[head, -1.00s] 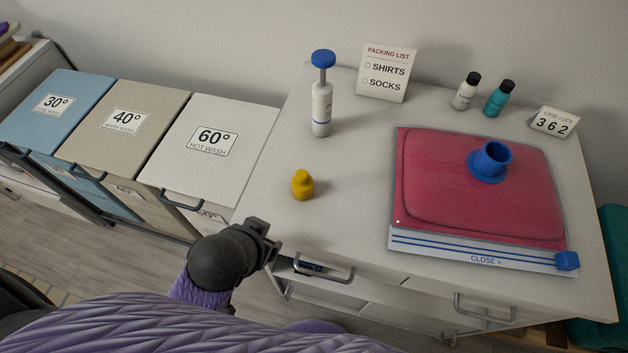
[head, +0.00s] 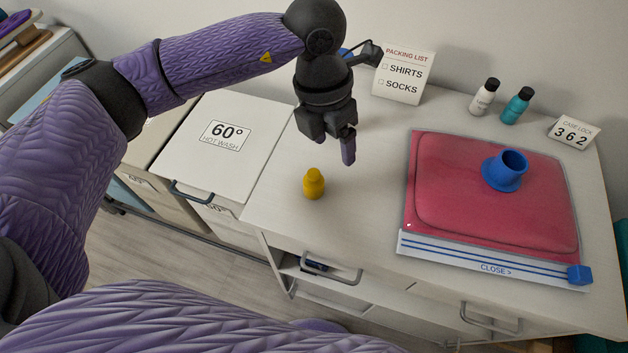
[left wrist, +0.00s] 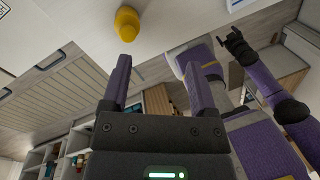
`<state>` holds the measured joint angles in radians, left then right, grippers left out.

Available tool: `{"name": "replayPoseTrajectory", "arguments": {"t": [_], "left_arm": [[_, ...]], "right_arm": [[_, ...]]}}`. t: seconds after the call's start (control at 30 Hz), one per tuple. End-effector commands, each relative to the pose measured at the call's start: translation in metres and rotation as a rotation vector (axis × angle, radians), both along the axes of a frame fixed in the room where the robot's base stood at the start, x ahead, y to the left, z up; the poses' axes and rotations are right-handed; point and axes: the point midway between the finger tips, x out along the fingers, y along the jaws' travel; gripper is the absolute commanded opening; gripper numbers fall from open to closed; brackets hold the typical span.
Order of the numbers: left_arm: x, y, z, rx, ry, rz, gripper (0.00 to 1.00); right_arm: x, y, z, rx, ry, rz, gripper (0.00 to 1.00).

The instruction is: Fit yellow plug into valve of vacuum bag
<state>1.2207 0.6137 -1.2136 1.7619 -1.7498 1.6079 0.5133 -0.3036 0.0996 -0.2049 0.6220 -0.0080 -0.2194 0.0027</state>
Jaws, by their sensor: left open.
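The yellow plug (head: 314,184) stands upright on the white cabinet top. It also shows at the top of the left wrist view (left wrist: 127,23). The vacuum bag (head: 490,190), red inside, lies flat to the right, with its blue valve (head: 504,171) standing up with an open round mouth. My left gripper (head: 346,150) is open and empty, above and a little behind the plug, fingers pointing down; both fingers show spread apart in the left wrist view (left wrist: 160,82). My right gripper (left wrist: 236,45) shows small in the left wrist view, away from the plug; its jaw state is unclear.
The pump's blue knob (head: 345,52) peeks out behind my left arm, which hides most of the pump. A packing list card (head: 404,75), white bottle (head: 484,98), teal bottle (head: 517,106) and case lock card (head: 570,132) stand at the back. The top between plug and bag is clear.

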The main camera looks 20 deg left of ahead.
Motion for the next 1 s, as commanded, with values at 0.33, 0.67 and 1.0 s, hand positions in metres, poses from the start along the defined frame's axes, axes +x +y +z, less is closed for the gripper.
{"name": "replayPoseTrajectory", "arguments": {"t": [0.33,0.67,1.0], "left_arm": [[0.011,0.035,-0.035,0.185,-0.033,0.047,0.76],[0.003,0.030,-0.092,0.181,-0.035,0.043,0.76],[0.003,0.030,-0.091,0.179,-0.035,0.043,0.46]], "right_arm": [[-0.001,0.000,-0.009,0.001,0.003,-0.001,0.94],[-0.003,0.001,-0.019,0.003,0.007,0.000,0.94],[-0.003,0.000,-0.018,0.002,0.006,0.001,0.94]]}}
